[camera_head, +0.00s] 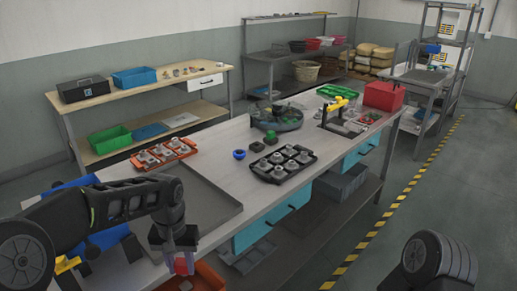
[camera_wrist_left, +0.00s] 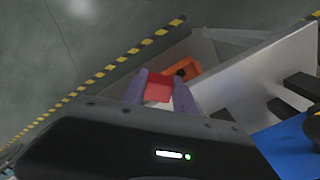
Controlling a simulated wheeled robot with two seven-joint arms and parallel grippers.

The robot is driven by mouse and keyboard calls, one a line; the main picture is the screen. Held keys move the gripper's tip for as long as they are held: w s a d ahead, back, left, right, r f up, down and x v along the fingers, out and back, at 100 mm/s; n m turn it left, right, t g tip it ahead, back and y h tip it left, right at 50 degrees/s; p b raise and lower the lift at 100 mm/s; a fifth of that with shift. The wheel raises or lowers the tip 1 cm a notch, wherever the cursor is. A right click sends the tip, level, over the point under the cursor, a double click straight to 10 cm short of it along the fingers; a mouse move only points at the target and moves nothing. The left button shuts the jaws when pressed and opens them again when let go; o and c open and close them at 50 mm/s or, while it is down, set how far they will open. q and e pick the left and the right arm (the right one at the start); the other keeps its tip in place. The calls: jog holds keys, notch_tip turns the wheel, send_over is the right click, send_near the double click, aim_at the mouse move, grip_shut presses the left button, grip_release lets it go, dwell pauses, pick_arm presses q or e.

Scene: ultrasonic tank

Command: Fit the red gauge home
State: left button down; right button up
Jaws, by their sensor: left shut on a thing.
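The red gauge (camera_wrist_left: 158,88) shows as a plain red block between the two purple-grey fingers of my left gripper (camera_wrist_left: 160,90) in the left wrist view. In the head view my left gripper (camera_head: 180,274) points down at the bottom, near the table's front left edge, shut on the red gauge (camera_head: 181,266). The gauge's lower part is hard to make out. An orange bin (camera_head: 208,277) lies just right of and below the gripper; it also shows behind the gauge in the wrist view (camera_wrist_left: 189,70). I cannot tell which place fits the gauge. My right gripper is out of view.
A grey tray (camera_head: 215,212) lies empty on the table's near end. Beyond it are an orange rack (camera_head: 164,153), a blue ring-like part (camera_head: 239,154), a black tray (camera_head: 284,165) of grey parts, a round tank (camera_head: 277,118) and a yellow-topped stand (camera_head: 335,105). A blue object stands behind my arm.

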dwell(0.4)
pick_arm(q)
jog(key=s+f+b, duration=0.1)
jog(key=s+f, duration=0.1)
jog(key=f, duration=0.6)
jog(key=s+f+b, duration=0.1)
jog(key=s+f, duration=0.1)
jog(key=f, duration=0.7)
jog(key=shift+f, duration=0.25)
